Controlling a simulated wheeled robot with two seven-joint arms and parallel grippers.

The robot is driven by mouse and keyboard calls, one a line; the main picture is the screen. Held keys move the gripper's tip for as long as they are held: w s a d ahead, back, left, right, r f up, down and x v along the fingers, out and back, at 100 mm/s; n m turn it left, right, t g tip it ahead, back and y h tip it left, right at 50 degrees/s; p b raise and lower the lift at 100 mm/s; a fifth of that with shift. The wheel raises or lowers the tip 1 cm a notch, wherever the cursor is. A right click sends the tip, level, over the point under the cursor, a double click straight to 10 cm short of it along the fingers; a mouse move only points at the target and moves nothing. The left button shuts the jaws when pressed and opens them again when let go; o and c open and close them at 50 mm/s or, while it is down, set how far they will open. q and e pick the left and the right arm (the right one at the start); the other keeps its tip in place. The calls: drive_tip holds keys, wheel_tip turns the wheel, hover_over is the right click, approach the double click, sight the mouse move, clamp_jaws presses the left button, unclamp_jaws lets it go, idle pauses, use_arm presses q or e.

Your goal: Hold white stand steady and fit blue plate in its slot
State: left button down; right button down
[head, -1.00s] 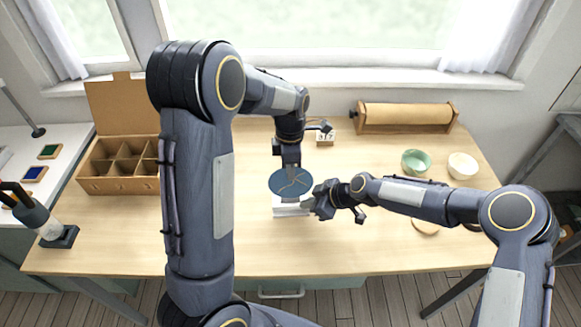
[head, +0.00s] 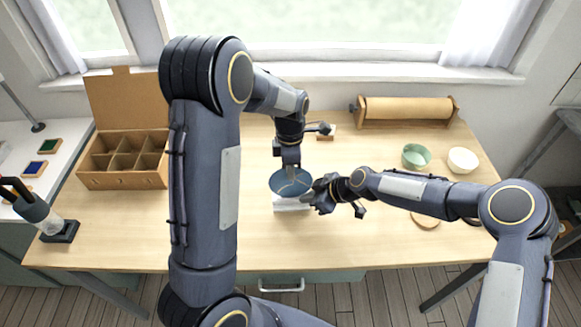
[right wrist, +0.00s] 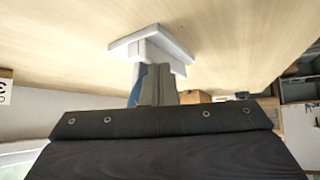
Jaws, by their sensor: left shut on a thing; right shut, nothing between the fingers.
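The round blue plate (head: 281,184) with gold seams is in the middle of the table in the head view. My left gripper (head: 291,168) is shut on its upper edge from above. The white stand (head: 291,204) is on the table just below the plate in the picture. The plate's lower edge overlaps the stand, but I cannot tell if it sits in the slot. My right gripper (head: 316,197) is shut and empty at the stand's right side. The right wrist view shows the white stand (right wrist: 165,45) beyond the gripper fingers (right wrist: 158,87), with a bit of blue plate (right wrist: 135,84) beside them.
A compartmented cardboard box (head: 122,180) stands at the left of the table. A paper roll (head: 408,109) is at the back right. A green bowl (head: 416,156) and a white bowl (head: 463,160) stand at the right. The table front is clear.

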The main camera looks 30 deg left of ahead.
use_arm(q)
drive_tip(key=shift+f, duration=0.8)
drive_tip(key=c, duration=1.5)
unclamp_jaws()
drive_tip(key=shift+o, duration=0.6)
drive_tip(key=o, duration=0.3)
drive_tip(key=shift+r, duration=0.1)
drive_tip(key=shift+r, duration=3.95)
